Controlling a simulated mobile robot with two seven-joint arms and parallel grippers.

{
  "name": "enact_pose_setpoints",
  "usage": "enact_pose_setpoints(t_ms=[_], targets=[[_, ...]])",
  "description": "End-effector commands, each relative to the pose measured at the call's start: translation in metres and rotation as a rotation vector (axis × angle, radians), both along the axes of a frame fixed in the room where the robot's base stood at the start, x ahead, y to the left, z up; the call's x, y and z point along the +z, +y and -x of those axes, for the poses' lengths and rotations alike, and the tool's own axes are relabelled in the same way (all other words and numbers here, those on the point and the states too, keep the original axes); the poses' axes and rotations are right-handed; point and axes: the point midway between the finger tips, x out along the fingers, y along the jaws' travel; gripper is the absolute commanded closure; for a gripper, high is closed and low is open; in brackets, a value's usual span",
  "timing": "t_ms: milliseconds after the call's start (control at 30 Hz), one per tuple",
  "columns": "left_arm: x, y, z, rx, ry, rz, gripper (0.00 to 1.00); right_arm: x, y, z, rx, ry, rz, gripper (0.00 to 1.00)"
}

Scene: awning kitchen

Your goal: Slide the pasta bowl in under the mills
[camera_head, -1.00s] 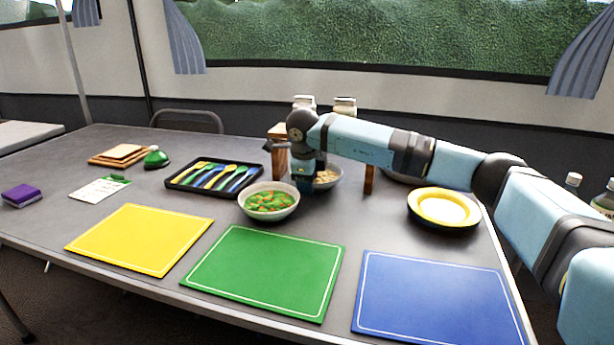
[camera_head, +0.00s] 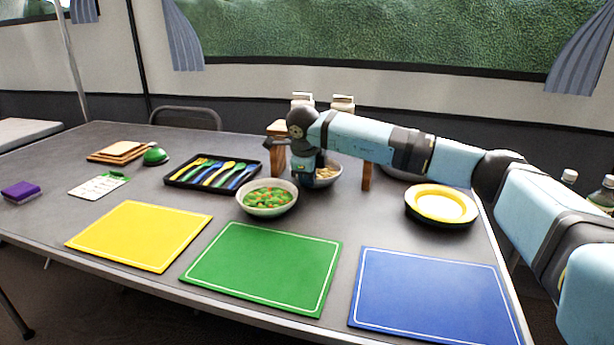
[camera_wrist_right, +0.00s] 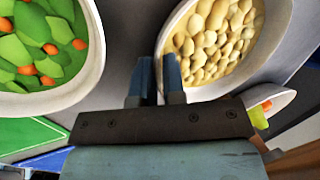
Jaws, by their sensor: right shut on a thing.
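The pasta bowl (camera_head: 333,180) is pale and holds beige shell-like pasta. It stands at the front of a small wooden stand (camera_head: 367,177), partly hidden by my right arm. Two white-topped mills (camera_head: 302,101) (camera_head: 342,104) show above the arm, over the stand; their lower parts are hidden. My right gripper (camera_head: 304,186) points down at the bowl's left side. In the right wrist view its fingers (camera_wrist_right: 160,72) are close together and shut on the rim of the pasta bowl (camera_wrist_right: 281,50). My left gripper is not in view.
A vegetable bowl (camera_head: 267,211) stands close on the left of the gripper. The cutlery tray (camera_head: 178,184) is further left. Yellow plate (camera_head: 441,203) at right. Green mat (camera_head: 262,270) in front. In the wrist view another bowl (camera_wrist_right: 284,98) shows near a wooden part.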

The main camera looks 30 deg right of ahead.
Motion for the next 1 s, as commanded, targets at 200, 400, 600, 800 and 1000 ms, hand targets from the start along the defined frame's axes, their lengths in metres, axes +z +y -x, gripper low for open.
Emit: enact_pose_setpoints(t_ms=[200, 400, 600, 800, 1000], targets=[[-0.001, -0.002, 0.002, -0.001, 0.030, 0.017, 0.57, -0.004, -0.003, 0.002, 0.000, 0.009, 0.003, 1.00], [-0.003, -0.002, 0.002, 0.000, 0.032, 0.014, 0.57, -0.004, -0.003, 0.002, 0.000, 0.008, 0.002, 0.76], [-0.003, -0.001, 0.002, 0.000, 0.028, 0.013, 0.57, -0.003, -0.003, 0.002, 0.000, 0.007, 0.002, 0.60], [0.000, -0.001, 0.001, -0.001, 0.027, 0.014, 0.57, 0.001, -0.002, 0.002, 0.001, 0.005, 0.002, 0.60], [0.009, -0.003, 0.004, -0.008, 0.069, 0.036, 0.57, 0.033, 0.004, 0.007, 0.001, 0.003, 0.002, 0.60]])
